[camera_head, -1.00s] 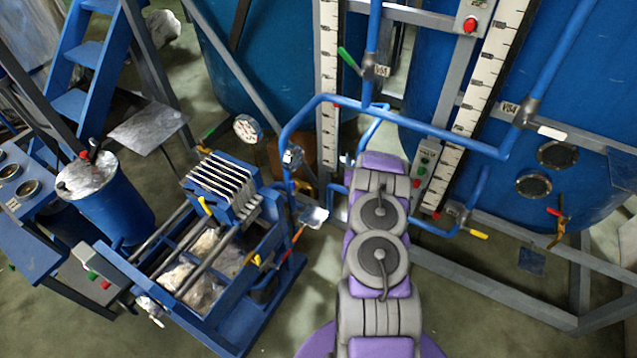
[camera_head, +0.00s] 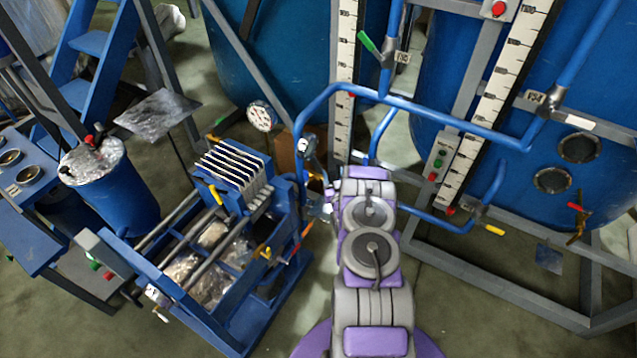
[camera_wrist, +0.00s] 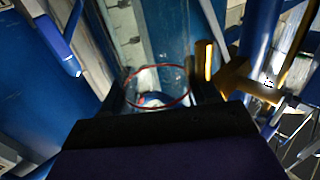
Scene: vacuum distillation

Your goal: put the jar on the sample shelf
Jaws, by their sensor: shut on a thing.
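A clear jar with a thin red rim (camera_wrist: 158,74) is between the two dark fingers of my gripper (camera_wrist: 160,92) in the wrist view. My gripper is shut on it. Something blue and white shows through the jar's mouth. A flat grey plate (camera_head: 157,112) stands at the left of the head view, beside a blue drum. I cannot tell whether this plate is the sample shelf.
A blue filter press (camera_head: 235,185) stands just left of my arm. Blue pipes (camera_head: 425,112) arch close beyond it, with a gauge (camera_head: 262,116) nearby. Large blue tanks (camera_head: 560,130) stand behind. A yellow-brown valve or pipe (camera_wrist: 245,82) is close right of the jar. Open floor lies at lower right.

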